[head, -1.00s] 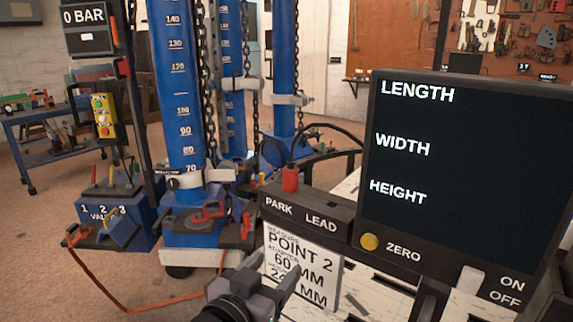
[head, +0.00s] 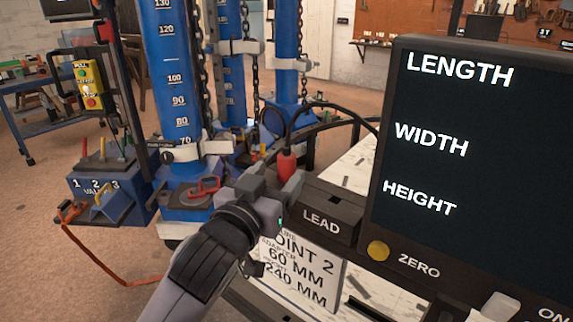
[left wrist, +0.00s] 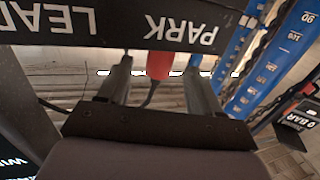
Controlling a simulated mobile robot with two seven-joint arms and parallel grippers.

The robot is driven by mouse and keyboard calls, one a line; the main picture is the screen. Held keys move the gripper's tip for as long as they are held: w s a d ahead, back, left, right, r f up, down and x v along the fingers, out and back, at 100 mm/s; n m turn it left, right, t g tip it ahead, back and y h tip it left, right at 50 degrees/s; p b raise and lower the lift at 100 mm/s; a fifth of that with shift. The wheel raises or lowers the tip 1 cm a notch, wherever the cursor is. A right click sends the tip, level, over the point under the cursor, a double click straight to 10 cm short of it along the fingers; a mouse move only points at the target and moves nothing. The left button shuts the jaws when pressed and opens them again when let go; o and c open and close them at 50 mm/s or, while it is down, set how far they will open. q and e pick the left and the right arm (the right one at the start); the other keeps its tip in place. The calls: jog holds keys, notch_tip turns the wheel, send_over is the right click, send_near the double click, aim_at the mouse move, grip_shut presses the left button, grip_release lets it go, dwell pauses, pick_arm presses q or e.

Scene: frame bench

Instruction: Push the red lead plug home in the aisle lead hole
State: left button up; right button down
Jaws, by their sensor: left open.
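The red lead plug (head: 286,164) stands upright at the PARK end of the dark box (head: 335,205), with a black cable from its top. My left gripper (head: 278,176) is open at the plug, its arm reaching up from the bottom. In the left wrist view the plug (left wrist: 158,65) shows between the two open fingers (left wrist: 158,78), with a gap on each side. The LEAD label (head: 321,224) is on the box to the right of the gripper, which covers the PARK label in the head view. I cannot make out the lead hole clearly. My right gripper is not in view.
A large display (head: 470,150) stands right of the box, with a yellow ZERO button (head: 377,251) below. A white sign (head: 295,270) hangs under the box. Blue columns (head: 178,90) with chains and a valve block (head: 100,190) stand to the left.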

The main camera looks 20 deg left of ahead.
aim_at(283, 169)
pick_arm(q)
jog(key=shift+w+d+f, duration=0.1)
jog(key=shift+w+d, duration=0.05)
jog(key=shift+w, duration=1.45)
jog(key=c, duration=1.2)
jog(key=shift+o, duration=0.2)
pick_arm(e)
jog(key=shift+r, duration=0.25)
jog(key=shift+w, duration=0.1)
